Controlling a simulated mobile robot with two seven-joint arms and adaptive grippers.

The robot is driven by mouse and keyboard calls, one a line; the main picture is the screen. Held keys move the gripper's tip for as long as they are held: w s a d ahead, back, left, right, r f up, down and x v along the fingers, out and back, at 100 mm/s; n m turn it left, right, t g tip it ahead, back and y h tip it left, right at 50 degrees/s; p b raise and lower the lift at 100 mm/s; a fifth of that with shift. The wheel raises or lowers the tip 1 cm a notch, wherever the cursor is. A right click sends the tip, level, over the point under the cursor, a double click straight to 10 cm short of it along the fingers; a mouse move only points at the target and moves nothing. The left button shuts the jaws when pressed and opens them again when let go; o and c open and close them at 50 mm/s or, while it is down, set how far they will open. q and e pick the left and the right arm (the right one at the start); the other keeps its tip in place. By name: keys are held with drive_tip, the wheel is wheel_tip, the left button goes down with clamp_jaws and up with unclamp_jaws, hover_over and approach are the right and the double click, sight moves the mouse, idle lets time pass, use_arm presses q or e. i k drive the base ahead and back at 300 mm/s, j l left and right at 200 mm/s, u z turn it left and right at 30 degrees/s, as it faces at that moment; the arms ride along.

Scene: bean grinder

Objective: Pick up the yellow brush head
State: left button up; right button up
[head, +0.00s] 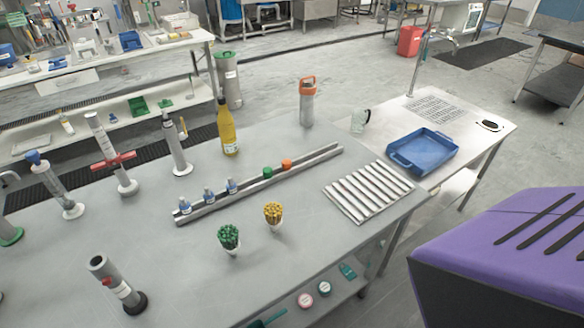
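A small white cup (276,225) on the grey metal table holds a bunch of yellow-topped pieces (273,211). They are too small for me to tell whether one is the yellow brush head. A matching cup of green-topped pieces (228,235) stands just to its left and nearer. Neither of my grippers is in view, so nothing is seen held or touched.
Behind the cups, a long metal rail (262,182) carries small blue-capped bottles and a green and an orange piece. The table's front middle is clear.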

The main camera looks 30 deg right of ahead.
sight(273, 214)
drive_tip(key=z, duration=0.85)
drive_tip(key=i+l+u, duration=0.1)
drive_tip(key=l, duration=0.2)
drive_tip(key=l+u, duration=0.15)
drive_tip(key=l, duration=0.2)
drive_tip(key=i, duration=0.05)
